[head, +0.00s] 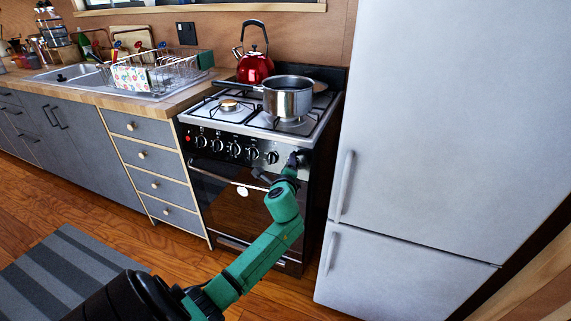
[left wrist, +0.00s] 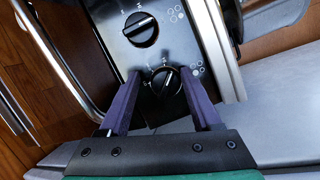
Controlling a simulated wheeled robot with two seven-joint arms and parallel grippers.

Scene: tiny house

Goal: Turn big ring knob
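The stove's front panel (head: 222,150) carries a row of black knobs with white pointer marks. In the left wrist view, one black knob (left wrist: 165,83) sits between the two dark fingers of my left gripper (left wrist: 158,88), near the panel's end, with a ring symbol beside it. The right finger is close to it; I cannot tell whether it touches. A second knob (left wrist: 141,29) lies beyond the fingertips. In the head view my left gripper (head: 291,163) is at the right end of the panel and hides the knob there. My right gripper is not in view.
A steel pot (head: 287,100) and a red kettle (head: 254,69) stand on the stove top. The oven handle (head: 228,181) runs below the knobs. A tall fridge (head: 440,130) stands close on the right. Drawers (head: 150,157) are on the left.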

